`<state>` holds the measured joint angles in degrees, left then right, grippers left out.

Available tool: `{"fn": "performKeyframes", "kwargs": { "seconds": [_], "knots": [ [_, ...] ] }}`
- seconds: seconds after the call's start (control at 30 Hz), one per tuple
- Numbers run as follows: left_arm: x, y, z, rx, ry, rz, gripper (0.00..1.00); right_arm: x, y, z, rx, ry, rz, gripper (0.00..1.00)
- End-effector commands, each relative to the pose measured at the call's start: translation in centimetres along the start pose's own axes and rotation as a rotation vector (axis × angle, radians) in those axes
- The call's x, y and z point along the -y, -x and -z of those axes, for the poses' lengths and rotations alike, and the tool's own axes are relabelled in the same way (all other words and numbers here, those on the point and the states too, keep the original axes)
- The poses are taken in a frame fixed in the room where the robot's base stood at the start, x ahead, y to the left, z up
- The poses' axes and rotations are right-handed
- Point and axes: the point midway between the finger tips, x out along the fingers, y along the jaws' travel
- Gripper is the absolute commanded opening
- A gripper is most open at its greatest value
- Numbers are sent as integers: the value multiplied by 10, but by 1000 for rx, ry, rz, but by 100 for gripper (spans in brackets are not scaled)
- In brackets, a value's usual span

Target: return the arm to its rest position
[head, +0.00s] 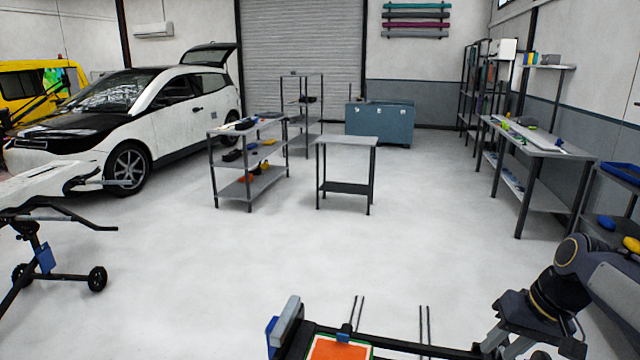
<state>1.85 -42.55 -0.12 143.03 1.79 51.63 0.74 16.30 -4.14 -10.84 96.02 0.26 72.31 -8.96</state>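My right arm comes in from the right edge and bends down to the bottom right corner. My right gripper (500,338) is at its lower end, close to a black bar (415,345) that runs along the bottom edge. The bottom of the picture cuts the gripper off, and I cannot tell whether its fingers are apart or whether they touch the bar. My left arm and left gripper are not in view.
An orange panel (340,349) and a grey-blue block (285,322) sit at the bottom edge. A small table (347,140), a shelf cart (250,185), a workbench (540,145) and a white car (170,105) stand farther off. The middle floor is clear.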

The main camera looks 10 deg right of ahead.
Motion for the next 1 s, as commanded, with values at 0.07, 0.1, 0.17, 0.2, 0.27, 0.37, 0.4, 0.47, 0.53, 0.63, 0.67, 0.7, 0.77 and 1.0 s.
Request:
{"fn": "performKeyframes", "kwargs": {
  "seconds": [0.07,0.1,0.17,0.2,0.27,0.37,0.4,0.47,0.53,0.63,0.67,0.7,0.77,1.0],
  "knots": [
    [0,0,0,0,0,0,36,32,-1,-35,-43,48,41,33],
    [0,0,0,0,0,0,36,44,-4,-52,-63,67,59,33],
    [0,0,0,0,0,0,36,62,-10,-78,-91,99,83,33],
    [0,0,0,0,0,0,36,73,-14,-96,-109,120,97,33],
    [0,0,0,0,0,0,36,85,-23,-120,-135,148,115,33],
    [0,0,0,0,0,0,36,99,-38,-156,-169,187,137,33],
    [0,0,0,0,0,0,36,103,-44,-167,-181,200,144,33],
    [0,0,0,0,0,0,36,106,-52,-181,-193,213,151,33],
    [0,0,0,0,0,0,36,108,-59,-191,-203,223,156,33],
    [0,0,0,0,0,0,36,110,-63,-198,-211,230,159,33],
    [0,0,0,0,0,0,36,110,-64,-199,-211,231,159,33],
    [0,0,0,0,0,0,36,110,-64,-200,-211,231,160,33],
    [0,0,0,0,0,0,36,110,-64,-199,-210,231,159,33],
    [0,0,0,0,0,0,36,110,-65,-199,-209,230,159,33]
  ]
}}
